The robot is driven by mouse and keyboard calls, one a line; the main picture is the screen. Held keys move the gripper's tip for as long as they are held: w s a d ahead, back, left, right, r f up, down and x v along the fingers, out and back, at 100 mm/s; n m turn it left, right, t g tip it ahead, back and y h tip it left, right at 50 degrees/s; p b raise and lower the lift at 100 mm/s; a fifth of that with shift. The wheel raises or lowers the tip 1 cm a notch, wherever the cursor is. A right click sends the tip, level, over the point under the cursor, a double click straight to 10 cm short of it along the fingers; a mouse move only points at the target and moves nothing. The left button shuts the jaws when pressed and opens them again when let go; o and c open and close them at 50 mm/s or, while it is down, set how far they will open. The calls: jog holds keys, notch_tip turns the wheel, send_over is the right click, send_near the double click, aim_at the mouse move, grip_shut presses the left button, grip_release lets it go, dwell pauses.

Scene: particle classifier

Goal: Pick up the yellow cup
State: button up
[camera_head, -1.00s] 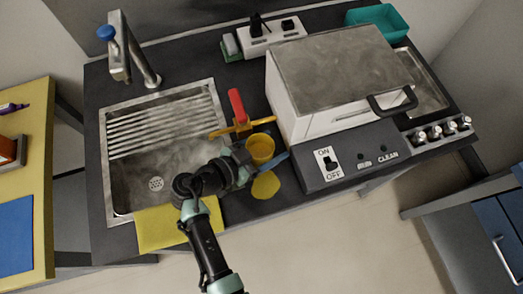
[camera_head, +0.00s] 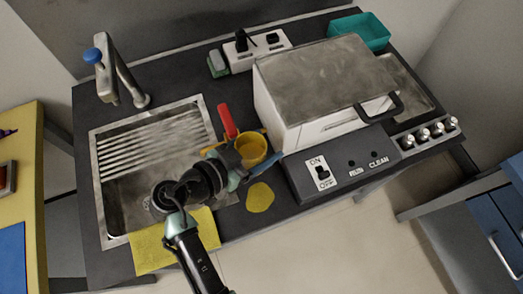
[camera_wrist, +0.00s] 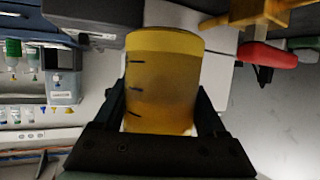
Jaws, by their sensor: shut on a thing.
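The yellow cup (camera_head: 251,145) is a see-through yellow cylinder, held by my gripper (camera_head: 246,157) near the right edge of the sink. In the wrist view the cup (camera_wrist: 163,80) sits between my two fingers (camera_wrist: 163,112), which are shut on its sides. It looks roughly upright, with dark marks down its wall. It seems to be clear of the counter, but its height is hard to tell. The fingers partly hide its lower part.
A flat yellow disc (camera_head: 260,197) lies on the dark counter. A red-handled tool (camera_head: 228,122) stands just behind the cup. A white box (camera_head: 310,126) stands close on the right, a sink (camera_head: 112,206) on the left. A yellow cloth (camera_head: 150,254) lies at the front edge.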

jog(key=shift+r, duration=5.45)
